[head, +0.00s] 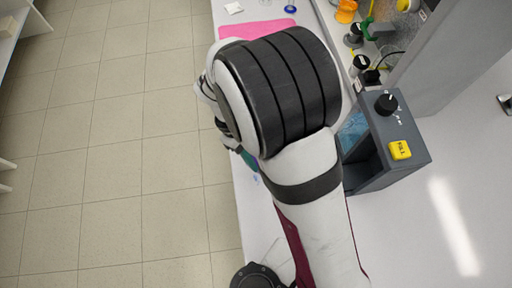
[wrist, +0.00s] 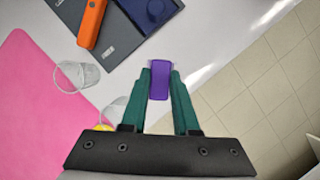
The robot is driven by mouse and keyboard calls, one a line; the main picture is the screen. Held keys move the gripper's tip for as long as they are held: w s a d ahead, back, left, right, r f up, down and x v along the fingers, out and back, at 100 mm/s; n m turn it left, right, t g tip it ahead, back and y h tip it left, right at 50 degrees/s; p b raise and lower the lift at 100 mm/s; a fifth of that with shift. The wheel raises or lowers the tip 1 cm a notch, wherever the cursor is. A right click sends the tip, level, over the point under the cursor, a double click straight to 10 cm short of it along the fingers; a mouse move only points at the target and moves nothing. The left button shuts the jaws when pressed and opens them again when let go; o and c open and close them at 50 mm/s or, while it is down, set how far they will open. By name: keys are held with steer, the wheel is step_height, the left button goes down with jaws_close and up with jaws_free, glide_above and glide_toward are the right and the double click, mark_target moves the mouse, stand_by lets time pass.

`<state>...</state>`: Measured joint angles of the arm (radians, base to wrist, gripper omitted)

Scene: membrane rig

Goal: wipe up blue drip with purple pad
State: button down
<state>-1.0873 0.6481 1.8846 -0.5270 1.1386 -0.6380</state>
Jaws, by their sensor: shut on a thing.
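The purple pad (wrist: 159,82) is held between the green fingertips of my gripper (wrist: 160,92) in the wrist view. The gripper is shut on it, and the pad sticks out past the tips over the white bench (wrist: 215,60). In the head view my arm hides most of the gripper; a bit of green finger (head: 247,157) shows at its left side, near the bench's left edge. A small bluish mark (head: 255,180) on the bench just below it may be the blue drip. I cannot make out a drip in the wrist view. Whether the pad touches the bench is unclear.
A pink mat (wrist: 35,105), a clear cup (wrist: 75,76) and a dark grey device with an orange object (wrist: 90,22) lie left of the pad. Tiled floor lies beyond the bench edge.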

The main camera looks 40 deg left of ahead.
steer(key=shift+r, duration=1.6)
